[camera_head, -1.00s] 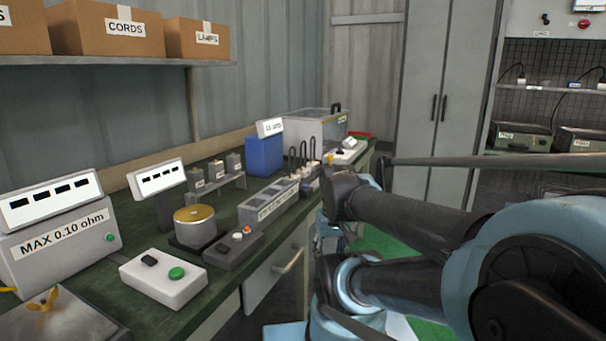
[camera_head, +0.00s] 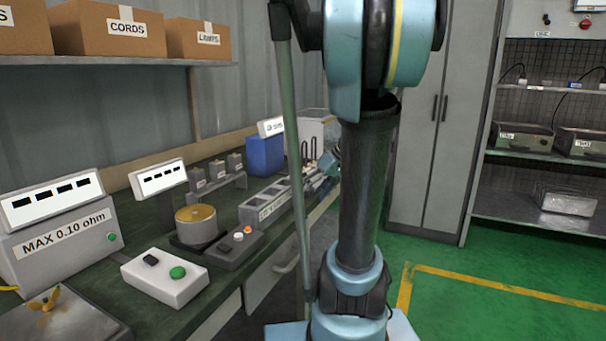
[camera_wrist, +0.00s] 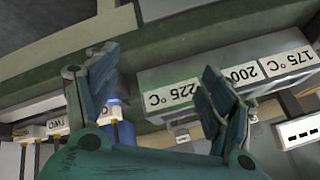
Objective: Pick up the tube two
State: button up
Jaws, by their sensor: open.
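In the wrist view my gripper (camera_wrist: 160,65) is open and empty, its two dark blue-green fingers spread over the bench. A white label reading "TWO" (camera_wrist: 57,126) shows at the lower left, outside the left finger; the tube two itself I cannot make out clearly. Pale and blue parts beside that label are partly covered by the left finger. In the head view dark upright loops (camera_head: 308,148) stand near the bench's right edge, just left of my arm. They are small, and I cannot tell which is two.
A grey block marked 175, 200 and 225 °C (camera_wrist: 210,72) lies behind and beside the right finger. In the head view the slotted grey block (camera_head: 265,203), a blue box (camera_head: 265,155), a round brass-topped heater (camera_head: 196,224) and a white button box (camera_head: 165,277) crowd the bench.

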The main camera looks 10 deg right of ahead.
jog(key=w+d+r+n+y, duration=0.1)
jog(key=w+d, duration=0.1)
jog(key=w, duration=0.1)
jog(key=w+d+r+n+t+y, duration=0.1)
jog(key=w, duration=0.3)
jog(key=w+d+r, duration=0.2)
jog(key=w, duration=0.2)
jog(key=shift+w+d+n+t+y, duration=0.2)
jog(key=shift+d+n+t+y, duration=0.15)
jog(key=shift+n+t+y, duration=0.05)
jog(key=w+d+r+n+t+y, duration=0.2)
jog(key=w+d+n, duration=0.1)
jog(key=w+d, duration=0.55)
send_near(304, 169)
jog(key=shift+t, duration=0.3)
jog(key=x, duration=0.4)
jog(key=shift+w+a+r, duration=0.1)
jog(key=shift+w+r, duration=0.1)
jog(key=shift+r, duration=0.2)
jog(key=shift+f+x, duration=0.15)
jog(key=shift+x, duration=1.35)
jog(key=shift+f+x, duration=0.2)
jog(key=shift+x, duration=1.3)
jog(key=shift+s, duration=0.15)
jog(key=c, duration=1.2)
